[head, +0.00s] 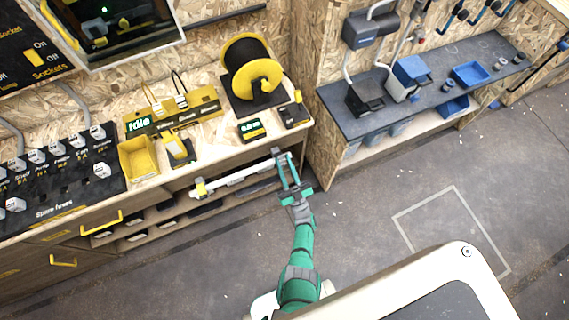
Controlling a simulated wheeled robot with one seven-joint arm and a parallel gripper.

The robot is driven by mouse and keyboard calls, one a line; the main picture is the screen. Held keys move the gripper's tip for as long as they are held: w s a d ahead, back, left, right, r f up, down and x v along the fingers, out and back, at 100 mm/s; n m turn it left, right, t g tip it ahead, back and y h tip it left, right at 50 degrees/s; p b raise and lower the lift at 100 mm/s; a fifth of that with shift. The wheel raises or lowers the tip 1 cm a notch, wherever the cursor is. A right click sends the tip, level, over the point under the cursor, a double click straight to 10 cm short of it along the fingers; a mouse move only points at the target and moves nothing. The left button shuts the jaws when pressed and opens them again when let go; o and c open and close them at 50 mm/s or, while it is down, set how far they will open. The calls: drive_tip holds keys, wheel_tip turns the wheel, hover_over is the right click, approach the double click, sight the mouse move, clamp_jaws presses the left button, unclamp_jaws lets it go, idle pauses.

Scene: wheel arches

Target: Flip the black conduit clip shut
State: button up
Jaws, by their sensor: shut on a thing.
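My gripper (281,155) is at the right end of the bench front, on the end of my green arm. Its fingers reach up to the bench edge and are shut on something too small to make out. A long white rail or conduit (235,178) runs along the bench front, with a yellow piece (201,188) at its left end. Its right end passes close to or behind my fingers. I cannot pick out the black conduit clip for certain; my fingers may hide it.
The wooden bench holds a yellow cable reel (252,75), a green-lit display box (252,130), a yellow bin (138,158) and a fuse panel (60,165). A lower shelf (140,238) lies below the rail. A dark side bench (430,90) stands right.

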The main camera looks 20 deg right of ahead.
drive_tip(key=shift+d, duration=0.15)
drive_tip(key=o, duration=1.1)
drive_tip(key=shift+c, duration=0.2)
drive_tip(key=v, duration=0.7)
drive_tip(key=shift+s+f, duration=0.15)
